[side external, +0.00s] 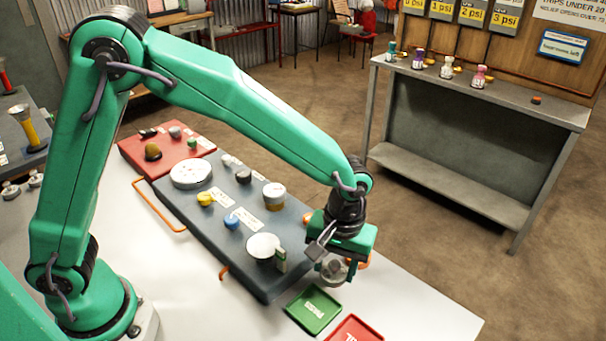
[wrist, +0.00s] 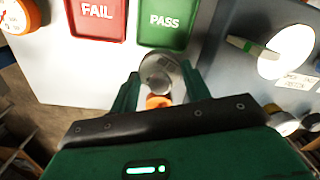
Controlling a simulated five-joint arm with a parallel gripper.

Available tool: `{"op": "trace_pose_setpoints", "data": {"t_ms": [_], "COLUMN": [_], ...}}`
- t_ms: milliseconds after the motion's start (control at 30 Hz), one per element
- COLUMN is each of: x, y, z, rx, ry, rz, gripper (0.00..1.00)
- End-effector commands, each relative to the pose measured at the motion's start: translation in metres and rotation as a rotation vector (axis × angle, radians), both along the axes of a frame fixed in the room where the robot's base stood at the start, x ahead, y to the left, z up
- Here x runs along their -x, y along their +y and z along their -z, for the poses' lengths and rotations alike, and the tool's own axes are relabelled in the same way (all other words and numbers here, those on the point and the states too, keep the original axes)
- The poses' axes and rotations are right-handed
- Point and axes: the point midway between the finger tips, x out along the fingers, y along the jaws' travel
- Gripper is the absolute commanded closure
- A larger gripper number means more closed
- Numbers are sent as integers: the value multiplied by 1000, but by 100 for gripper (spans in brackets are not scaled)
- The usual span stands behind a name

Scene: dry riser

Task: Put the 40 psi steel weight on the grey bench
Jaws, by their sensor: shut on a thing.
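My gripper (side external: 333,262) is shut on a round steel weight (side external: 334,271), held at the right end of the dark grey panel, beyond the green tray. In the wrist view the weight (wrist: 158,73) sits between the two fingers of my gripper (wrist: 157,82); no pressure marking on it is readable. A grey metal bench (side external: 450,180) with a lower shelf stands at the back right, well away from my gripper. Another grey surface (side external: 15,165) lies at the left edge, with small metal weights (side external: 35,179); I cannot tell which one the task names.
The green PASS tray (side external: 314,309) and red FAIL tray (side external: 355,330) lie on the white table (side external: 430,310) near my gripper. The dark panel (side external: 275,285) carries gauges and knobs.

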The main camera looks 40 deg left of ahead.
Motion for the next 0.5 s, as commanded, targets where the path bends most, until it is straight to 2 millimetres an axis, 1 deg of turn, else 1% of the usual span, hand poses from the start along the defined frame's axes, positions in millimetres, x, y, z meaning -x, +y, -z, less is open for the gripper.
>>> {"op": "trace_pose_setpoints", "data": {"t_ms": [33,100,200,333,500], "x": [-7,-16,-25,-30,-31], "y": [5,9,15,18,18], "z": [5,11,17,21,21], "rx": [0,0,1,2,2], "ry": [2,3,5,5,5], "rz": [-4,-3,-2,0,0], "gripper": [81,81,81,81,81]}}
